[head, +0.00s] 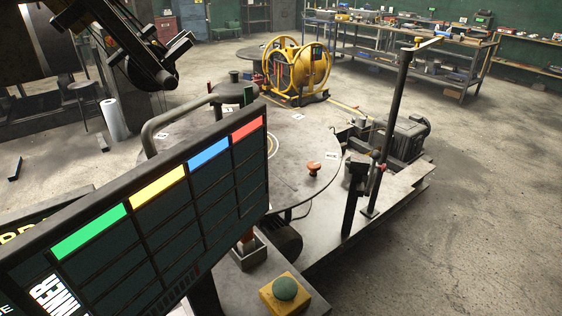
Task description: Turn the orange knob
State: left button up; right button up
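An orange-red knob (313,168) with a flat round cap stands on the near right part of the round grey table (300,135). A second orange part (246,238) shows below the board's right end, on a small metal block; the board hides some of it. My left arm comes in at the top left, and its dark gripper (180,45) hangs high, far to the left of the knob and apart from it. The finger gap is not clear against the dark arm parts. My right gripper is not in view.
A large board (150,215) with green, yellow, blue and red bars blocks the near left. A green button on a yellow box (284,291) sits at the front. A black post (392,125) and motor (407,140) stand right. A yellow reel (299,68) stands behind.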

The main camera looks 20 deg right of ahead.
aim_at(314, 166)
jog(key=i+l+u, duration=0.25)
jog(key=l+u, duration=0.2)
jog(key=l, duration=0.15)
jog(key=i+l+u, duration=0.1)
jog(key=l+u, duration=0.4)
jog(key=l, duration=0.2)
jog(key=i, duration=0.05)
